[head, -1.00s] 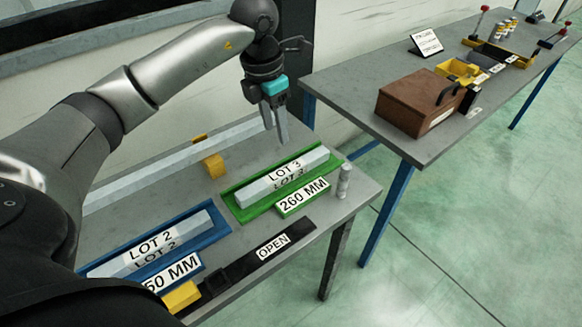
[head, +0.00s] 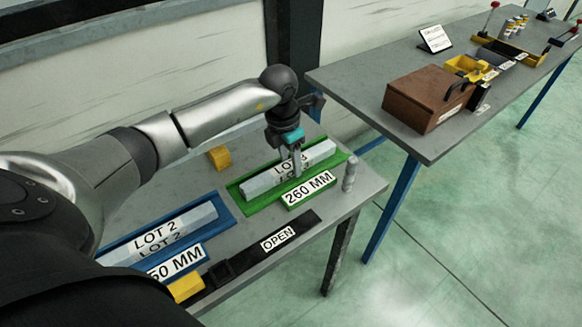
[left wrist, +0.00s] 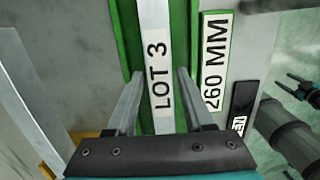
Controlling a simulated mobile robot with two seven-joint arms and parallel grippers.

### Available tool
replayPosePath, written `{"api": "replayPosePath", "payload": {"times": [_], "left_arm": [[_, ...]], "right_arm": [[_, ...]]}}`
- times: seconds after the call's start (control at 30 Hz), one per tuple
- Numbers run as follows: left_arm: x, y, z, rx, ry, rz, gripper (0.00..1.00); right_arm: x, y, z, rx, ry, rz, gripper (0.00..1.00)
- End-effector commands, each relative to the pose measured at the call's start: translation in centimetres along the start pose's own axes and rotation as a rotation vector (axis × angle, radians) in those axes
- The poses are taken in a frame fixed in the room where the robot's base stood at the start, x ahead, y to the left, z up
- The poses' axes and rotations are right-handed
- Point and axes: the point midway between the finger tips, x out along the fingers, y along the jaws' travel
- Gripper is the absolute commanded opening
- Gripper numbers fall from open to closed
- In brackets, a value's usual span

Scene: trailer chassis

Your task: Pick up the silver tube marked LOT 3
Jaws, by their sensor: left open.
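The silver tube marked LOT 3 (head: 260,184) lies lengthwise in a green tray (head: 240,203) near the bench's far right corner. My left gripper (head: 291,171) is above the tube, pointing down, and hides part of its label. In the left wrist view the fingers of the left gripper (left wrist: 160,74) are open, one on each side of the silver tube (left wrist: 154,25). I cannot tell whether they touch it. The head view does not show my right gripper. Dark pronged parts at the right edge of the left wrist view may belong to it.
A blue tray (head: 226,219) with the LOT 2 tube (head: 190,223) lies at the left. A 260 MM label (head: 308,190), a small grey cylinder (head: 350,173) and a black strip marked OPEN (head: 250,253) are close by. A second bench (head: 360,82) holds a brown box (head: 420,98).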

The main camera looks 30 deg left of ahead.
Motion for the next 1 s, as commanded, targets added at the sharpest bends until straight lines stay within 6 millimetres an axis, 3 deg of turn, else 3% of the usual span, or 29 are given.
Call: {"api": "replayPosePath", "payload": {"times": [0.2,0.67,1.0], "left_arm": [[0.02,0.01,0.02,0.0,-0.001,0.0,0.51],[-0.03,0.02,0.02,0.0,-0.001,0.0,0.0],[-0.05,0.03,0.03,0.0,-0.001,0.001,0.0]], "right_arm": [[-0.01,-0.01,0.06,0.0,-0.001,0.0,0.67],[-0.01,-0.03,0.24,0.0,-0.004,0.0,0.67],[-0.02,-0.04,0.36,0.0,-0.006,0.0,0.67]]}}
